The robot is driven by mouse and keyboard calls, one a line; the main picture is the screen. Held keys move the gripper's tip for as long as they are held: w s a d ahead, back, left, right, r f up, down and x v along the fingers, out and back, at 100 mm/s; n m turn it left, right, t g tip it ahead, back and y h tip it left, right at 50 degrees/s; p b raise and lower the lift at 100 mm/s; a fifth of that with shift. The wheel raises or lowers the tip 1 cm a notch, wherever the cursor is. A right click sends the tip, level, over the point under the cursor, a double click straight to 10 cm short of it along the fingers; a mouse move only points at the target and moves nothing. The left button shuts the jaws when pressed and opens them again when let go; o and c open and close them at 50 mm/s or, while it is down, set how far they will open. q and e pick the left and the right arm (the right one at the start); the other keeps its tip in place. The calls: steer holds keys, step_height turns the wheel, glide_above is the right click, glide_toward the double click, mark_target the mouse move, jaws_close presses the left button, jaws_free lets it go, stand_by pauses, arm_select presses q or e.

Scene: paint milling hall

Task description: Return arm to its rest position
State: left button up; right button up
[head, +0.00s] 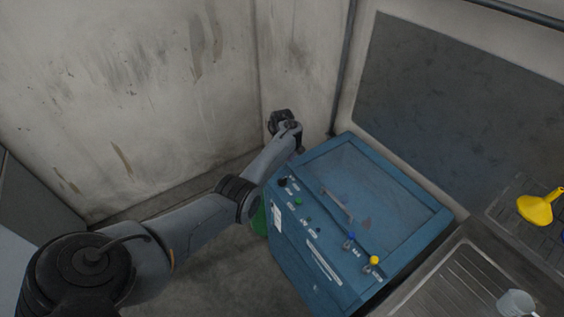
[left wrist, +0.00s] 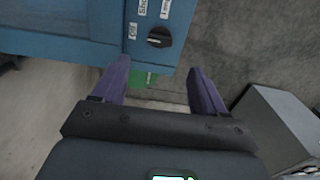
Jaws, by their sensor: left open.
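My left arm (head: 200,222) reaches in from the lower left of the head view, past the left side of a blue machine (head: 400,205). Its wrist end is by the machine's far left corner, near the wall; the fingers are mostly hidden there. In the left wrist view my left gripper (left wrist: 160,84) is open, its two purple fingers apart with nothing between them. The blue machine's panel with a black knob (left wrist: 159,37) and white labels lies just beyond the fingertips. My right gripper is in neither view.
A green object (head: 260,218) shows beside the machine's left side. A yellow funnel (head: 536,208) and a clear cup (head: 515,303) are at the right, by a metal draining surface (head: 465,275). Bare walls stand behind the arm. A grey box (left wrist: 278,128) is at the wrist view's right.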

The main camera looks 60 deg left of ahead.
arm_select(q)
steer(key=shift+s+f, duration=0.1)
steer(key=s+d+f+m+g+p, duration=0.1)
steer(key=s+d+f+g+p, duration=0.1)
steer(key=s+f, duration=0.5)
steer(key=s+d+f+m+g+p, duration=0.15)
steer(key=s+f, duration=0.35)
steer(key=s, duration=0.5)
steer(key=s+d+f+m+y+p, duration=0.1)
steer(key=s+d+m+y+p, duration=0.3)
steer(key=s+d, duration=0.6)
steer(key=s+d+r+m+t+h+p, duration=0.1)
steer(key=s+d+r+m+p, duration=0.1)
steer(key=d+r+m, duration=0.45)
steer(key=s+d+r+m+t+h+p, duration=0.1)
steer(key=d+r+m+t+h+p, duration=0.15)
steer(key=d, duration=0.75)
steer(key=w+d+r+m+t, duration=0.1)
steer(key=d+r, duration=0.3)
steer(key=r, duration=0.4)
steer(key=w+d+r+m+t, duration=0.2)
steer(key=d+r, duration=0.3)
steer(key=r, duration=0.4)
steer(key=shift+w+d+r+m+t+h+b, duration=0.15)
steer(key=shift+w+m+t+h+b, duration=0.2)
steer(key=shift+w+m, duration=0.4)
